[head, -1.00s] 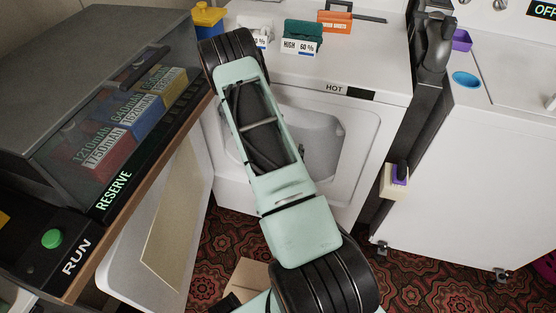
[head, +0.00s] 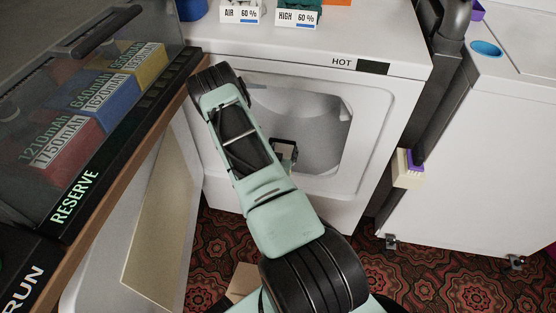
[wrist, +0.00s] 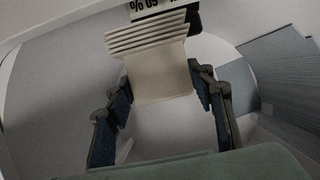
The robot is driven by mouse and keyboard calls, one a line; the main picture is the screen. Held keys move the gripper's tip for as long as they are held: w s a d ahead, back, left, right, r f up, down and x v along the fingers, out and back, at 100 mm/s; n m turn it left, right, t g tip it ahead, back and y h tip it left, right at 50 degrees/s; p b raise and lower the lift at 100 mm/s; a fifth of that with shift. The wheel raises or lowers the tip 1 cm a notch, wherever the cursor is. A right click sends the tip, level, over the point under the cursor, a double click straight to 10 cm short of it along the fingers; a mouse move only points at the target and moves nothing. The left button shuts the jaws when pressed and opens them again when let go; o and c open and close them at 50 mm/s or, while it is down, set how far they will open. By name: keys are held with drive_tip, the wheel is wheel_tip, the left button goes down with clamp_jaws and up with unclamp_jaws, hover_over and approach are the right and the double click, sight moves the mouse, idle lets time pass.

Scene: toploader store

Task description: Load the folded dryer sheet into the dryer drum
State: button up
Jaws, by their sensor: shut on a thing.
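The folded dryer sheet (wrist: 160,76) is cream, with several stacked folds at its far end, and sits between the fingers in the wrist view. A white label with upside-down print (wrist: 143,6) shows at its far end. My gripper (wrist: 163,98) is shut on the sheet from both sides. In the wrist view, pale curved drum walls (wrist: 50,75) surround the sheet. How deep it sits is unclear.
The dryer (head: 390,110) has its door (head: 150,235) swung open at lower left. A counter with a RESERVE case (head: 85,120) stands close left of my arm. Cards marked AIR (head: 240,12) and HIGH (head: 298,14) stand on the dryer top. A white washer (head: 470,160) is right.

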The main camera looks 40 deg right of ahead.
drive_tip(key=w+f, duration=0.1)
drive_tip(key=w+f+b, duration=0.1)
drive_tip(key=f, duration=0.1)
drive_tip(key=shift+w+f, duration=0.2)
drive_tip(key=shift+w, duration=0.15)
drive_tip(key=shift+w+f+b, duration=0.2)
drive_tip(key=shift+f+b, duration=0.2)
drive_tip(key=shift+f, duration=0.55)
drive_tip(key=shift+w+f+b, duration=0.15)
drive_tip(key=shift+f+b, duration=0.2)
drive_tip(key=shift+f, duration=0.55)
drive_tip(key=shift+f, duration=0.2)
drive_tip(key=o, duration=0.9)
drive_tip(key=shift+r, duration=0.15)
